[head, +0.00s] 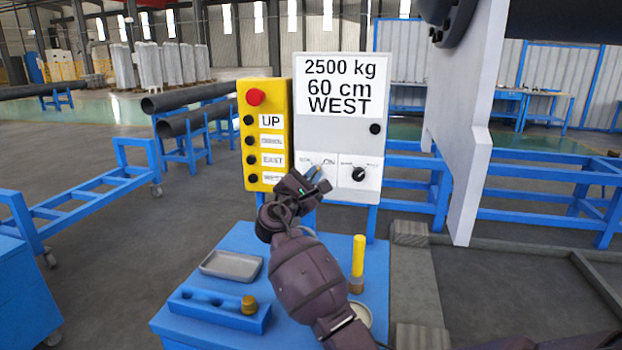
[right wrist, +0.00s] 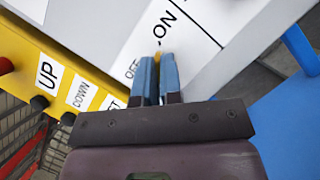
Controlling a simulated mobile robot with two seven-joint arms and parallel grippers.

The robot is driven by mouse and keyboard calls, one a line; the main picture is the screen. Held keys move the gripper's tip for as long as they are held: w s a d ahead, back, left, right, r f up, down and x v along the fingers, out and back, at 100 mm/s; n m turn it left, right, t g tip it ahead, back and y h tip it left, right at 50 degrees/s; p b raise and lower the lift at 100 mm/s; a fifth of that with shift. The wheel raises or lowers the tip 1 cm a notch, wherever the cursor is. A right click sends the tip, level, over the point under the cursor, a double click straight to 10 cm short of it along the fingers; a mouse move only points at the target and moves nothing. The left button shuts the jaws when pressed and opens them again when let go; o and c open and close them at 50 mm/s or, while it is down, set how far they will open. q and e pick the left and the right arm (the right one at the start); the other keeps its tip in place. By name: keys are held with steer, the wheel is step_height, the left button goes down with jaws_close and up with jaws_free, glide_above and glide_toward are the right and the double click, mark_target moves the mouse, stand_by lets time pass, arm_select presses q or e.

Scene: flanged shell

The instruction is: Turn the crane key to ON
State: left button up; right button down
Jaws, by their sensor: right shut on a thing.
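The crane key (right wrist: 157,57) is a small yellowish piece on the white control panel (head: 312,143), near the OFF and ON labels. My right gripper (head: 317,178) is at the panel's lower left part. In the right wrist view its two blue fingers (right wrist: 158,75) are shut on the key, one on each side. The fingers hide most of the key, so I cannot tell exactly which way it points. The ON label (right wrist: 165,17) lies just beyond the fingertips and the OFF label (right wrist: 131,69) lies to their left. My left gripper is not in view.
A yellow button box (head: 265,178) with a red knob (head: 255,97) adjoins the panel. A black selector knob (head: 358,174) sits right of the key. Below are a blue stand (head: 230,237), a grey tray (head: 231,265) and a yellow cylinder (head: 358,257). A large pale plate (head: 470,130) hangs at right.

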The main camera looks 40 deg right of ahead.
steer(key=shift+f, duration=0.1)
stand_by(0.4)
steer(key=c, duration=1.3)
jaws_free()
steer(key=v, duration=1.1)
steer(key=shift+w, duration=0.1)
